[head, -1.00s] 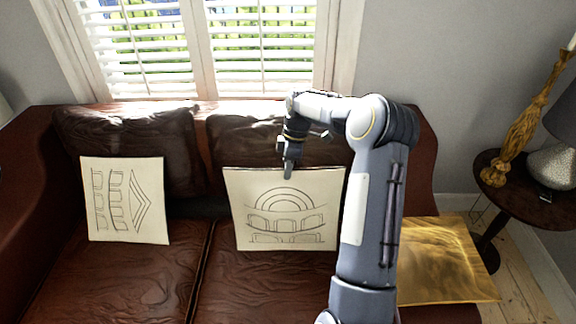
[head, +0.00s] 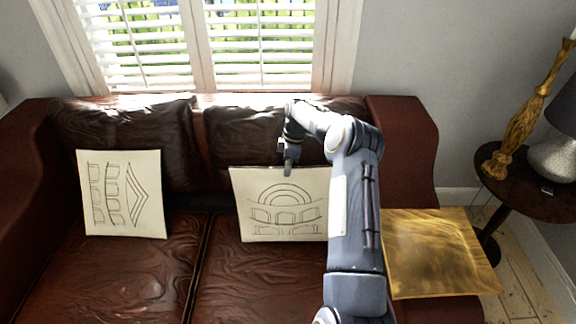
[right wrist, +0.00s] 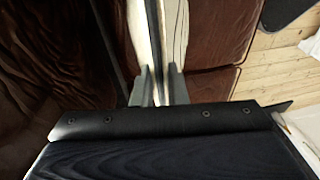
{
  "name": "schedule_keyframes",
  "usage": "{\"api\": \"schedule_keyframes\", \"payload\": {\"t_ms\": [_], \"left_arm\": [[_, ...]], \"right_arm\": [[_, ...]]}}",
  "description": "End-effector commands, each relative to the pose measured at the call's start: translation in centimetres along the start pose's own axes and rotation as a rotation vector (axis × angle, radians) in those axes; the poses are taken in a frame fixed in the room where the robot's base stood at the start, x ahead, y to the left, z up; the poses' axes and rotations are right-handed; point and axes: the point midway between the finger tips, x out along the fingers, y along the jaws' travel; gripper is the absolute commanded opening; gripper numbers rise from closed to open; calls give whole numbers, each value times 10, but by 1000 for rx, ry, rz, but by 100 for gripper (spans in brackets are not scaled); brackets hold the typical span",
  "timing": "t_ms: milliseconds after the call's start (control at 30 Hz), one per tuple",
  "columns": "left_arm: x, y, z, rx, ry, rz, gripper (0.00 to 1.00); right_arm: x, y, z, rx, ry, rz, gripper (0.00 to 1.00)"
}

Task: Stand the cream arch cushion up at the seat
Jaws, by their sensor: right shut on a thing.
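The cream arch cushion (head: 283,214), with a line drawing of arches, stands nearly upright on the right seat of the brown leather sofa (head: 250,285), in front of the right back cushion. My right gripper (head: 288,170) is at its top edge, shut on it. In the right wrist view the two fingertips (right wrist: 159,88) pinch the cushion (right wrist: 158,35), which shows edge-on as a pale strip. My arm hides the cushion's right edge in the head view. My left gripper is not in view.
A second cream cushion (head: 121,194) with a building drawing leans on the left seat. A dark round side table (head: 525,187) holds a lamp and a twisted gold stand (head: 522,125). The window is behind.

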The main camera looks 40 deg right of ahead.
Motion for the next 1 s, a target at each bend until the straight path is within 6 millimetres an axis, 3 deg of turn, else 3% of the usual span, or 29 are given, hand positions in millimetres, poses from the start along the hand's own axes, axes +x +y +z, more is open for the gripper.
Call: {"api": "schedule_keyframes", "payload": {"t_ms": [433,467,633,1000], "left_arm": [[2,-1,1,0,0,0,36],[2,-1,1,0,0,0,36],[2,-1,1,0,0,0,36],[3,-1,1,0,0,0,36]], "right_arm": [[6,4,0,-1,1,2,0],[6,4,0,-1,1,2,14],[6,4,1,-1,1,1,36],[2,4,1,0,0,0,38]]}}
